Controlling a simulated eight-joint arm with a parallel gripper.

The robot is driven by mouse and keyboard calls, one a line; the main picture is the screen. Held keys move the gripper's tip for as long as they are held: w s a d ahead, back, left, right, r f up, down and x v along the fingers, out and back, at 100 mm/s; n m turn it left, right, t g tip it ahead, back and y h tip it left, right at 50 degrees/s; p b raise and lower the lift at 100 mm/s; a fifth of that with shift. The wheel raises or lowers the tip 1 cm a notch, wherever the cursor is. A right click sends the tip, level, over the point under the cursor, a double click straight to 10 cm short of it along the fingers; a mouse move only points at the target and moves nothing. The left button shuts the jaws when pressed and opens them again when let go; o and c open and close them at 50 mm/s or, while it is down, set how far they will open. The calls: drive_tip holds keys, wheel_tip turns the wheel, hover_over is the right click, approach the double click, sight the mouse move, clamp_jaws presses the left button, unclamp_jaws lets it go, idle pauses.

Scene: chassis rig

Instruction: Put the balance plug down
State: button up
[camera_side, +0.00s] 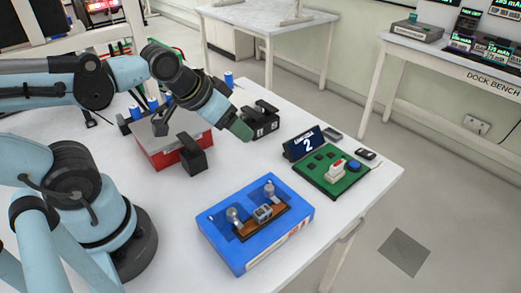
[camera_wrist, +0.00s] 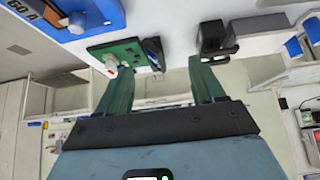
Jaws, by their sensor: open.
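My gripper (camera_side: 240,128) is in the air above the table, left of the green board. In the wrist view its two green fingers are spread with nothing between them (camera_wrist: 160,76). A small white plug with red on it, which looks like the balance plug (camera_side: 336,168), stands on the green board (camera_side: 316,178), apart from my gripper. It also shows in the wrist view (camera_wrist: 111,62) on the green board (camera_wrist: 127,52). I cannot tell whether the plug is seated in a socket. A blue round knob (camera_side: 354,166) is beside it.
A blue case (camera_side: 222,243) with metal terminals lies at the front. A dark sign reading 2 (camera_side: 304,144) stands behind the green board. A black block (camera_side: 262,124), a red-and-grey box (camera_side: 160,158) and a black stand (camera_side: 193,158) are near my arm. The table's right corner is clear.

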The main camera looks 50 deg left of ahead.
drive_tip(key=w+d+r+m+g+h, duration=0.25)
drive_tip(key=w+d+r+m, duration=0.25)
drive_tip(key=w+m, duration=0.35)
drive_tip(key=m+g+h, duration=0.2)
drive_tip(key=m+g, duration=0.3)
drive_tip(key=m, duration=0.5)
approach(337, 162)
drive_tip(key=shift+n, duration=0.25)
drive_tip(key=shift+x, duration=4.5)
